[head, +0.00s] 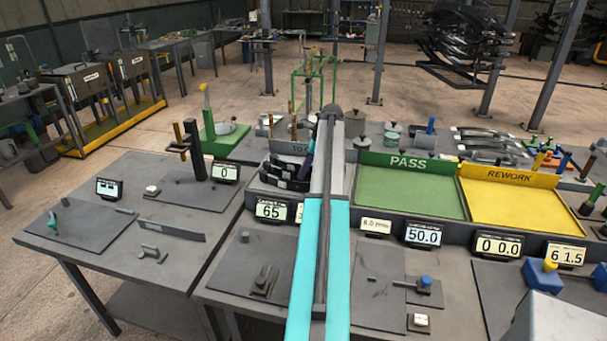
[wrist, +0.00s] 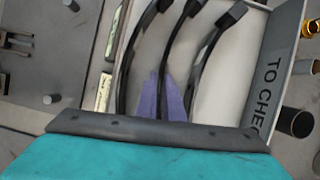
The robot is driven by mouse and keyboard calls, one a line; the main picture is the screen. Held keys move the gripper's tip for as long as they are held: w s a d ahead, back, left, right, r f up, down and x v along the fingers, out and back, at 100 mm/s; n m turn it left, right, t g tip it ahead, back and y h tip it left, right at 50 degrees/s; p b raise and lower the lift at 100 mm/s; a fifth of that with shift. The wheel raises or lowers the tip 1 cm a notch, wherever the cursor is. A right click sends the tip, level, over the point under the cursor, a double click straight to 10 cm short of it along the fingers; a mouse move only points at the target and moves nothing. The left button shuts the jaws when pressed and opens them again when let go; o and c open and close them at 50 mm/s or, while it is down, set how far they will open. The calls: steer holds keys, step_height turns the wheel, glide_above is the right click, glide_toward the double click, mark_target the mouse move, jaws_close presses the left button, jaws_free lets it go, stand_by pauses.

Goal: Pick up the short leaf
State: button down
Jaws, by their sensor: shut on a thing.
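Three dark curved leaves lie side by side in the TO CHECK tray (wrist: 225,75) in the wrist view: a left leaf (wrist: 132,50), a middle leaf (wrist: 175,40) and a right leaf (wrist: 208,50). My gripper (wrist: 161,90) has its purple fingers shut on the middle leaf, one on each side of it, inside the tray. The near ends of the leaves are hidden by my gripper body, so I cannot compare their full lengths. In the head view the leaves (head: 284,172) show left of my arm, which hides most of the tray.
A green PASS tray (head: 410,190) and a yellow REWORK tray (head: 510,203) stand right of my arm. Small displays, such as the one reading 65 (head: 271,210), line the front. A dark post fixture (head: 195,155) stands on the left table. Cylinders lie close outside the tray's right wall.

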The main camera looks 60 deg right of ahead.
step_height(320, 180, up, 9)
steer(key=b, duration=0.2)
steer(key=shift+r+b, duration=0.15)
steer(key=shift+b, duration=0.15)
steer(key=shift+r, duration=0.1)
steer(key=shift+r, duration=0.15)
stand_by(0.6)
